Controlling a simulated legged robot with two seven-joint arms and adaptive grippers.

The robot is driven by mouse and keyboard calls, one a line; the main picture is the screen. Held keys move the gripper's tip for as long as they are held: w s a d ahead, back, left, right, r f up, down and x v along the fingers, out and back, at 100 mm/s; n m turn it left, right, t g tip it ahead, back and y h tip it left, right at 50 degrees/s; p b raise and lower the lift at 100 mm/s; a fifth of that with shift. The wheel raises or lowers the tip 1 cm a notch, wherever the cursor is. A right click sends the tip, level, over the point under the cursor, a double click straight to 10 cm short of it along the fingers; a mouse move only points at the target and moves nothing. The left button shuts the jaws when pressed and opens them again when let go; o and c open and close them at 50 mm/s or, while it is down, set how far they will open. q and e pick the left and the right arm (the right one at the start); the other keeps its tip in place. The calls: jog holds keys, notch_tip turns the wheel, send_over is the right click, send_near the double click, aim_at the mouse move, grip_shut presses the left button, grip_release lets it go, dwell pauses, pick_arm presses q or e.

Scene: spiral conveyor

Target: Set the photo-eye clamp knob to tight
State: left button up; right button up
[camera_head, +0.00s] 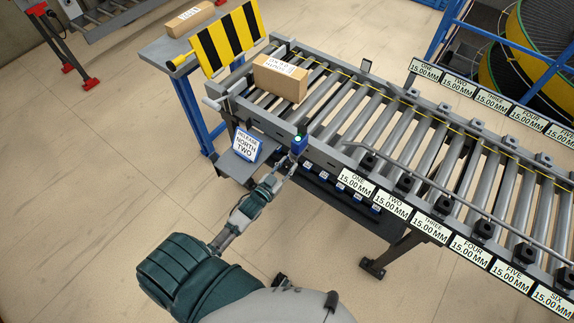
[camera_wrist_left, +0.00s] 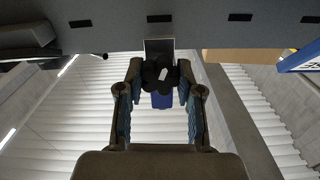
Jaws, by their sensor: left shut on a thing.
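The photo-eye (camera_head: 299,144) is a small blue block with a green light on the near side rail of the conveyor. In the left wrist view its blue body (camera_wrist_left: 162,101) shows below the black clamp knob (camera_wrist_left: 150,74). The knob is lobed and has a white mark pointing up and slightly right of centre. My left gripper (camera_head: 291,161) reaches the photo-eye from the near side. In the left wrist view its two fingers (camera_wrist_left: 160,85) stand on either side of the knob and are shut on it. The tight setting cannot be read. My right gripper is not in view.
A cardboard box (camera_head: 280,79) sits on the rollers behind the photo-eye. A sign reading RELEASE NORTH TWO (camera_head: 245,146) stands left of my gripper. A striped yellow-black plate (camera_head: 229,38) rises at the conveyor's far end. Numbered labels (camera_head: 391,205) line the near rail.

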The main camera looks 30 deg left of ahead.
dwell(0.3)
pick_arm(q)
jog(key=o, duration=1.2)
jog(key=shift+c, duration=0.2)
jog(key=s, duration=1.2)
jog(key=shift+a, duration=0.4)
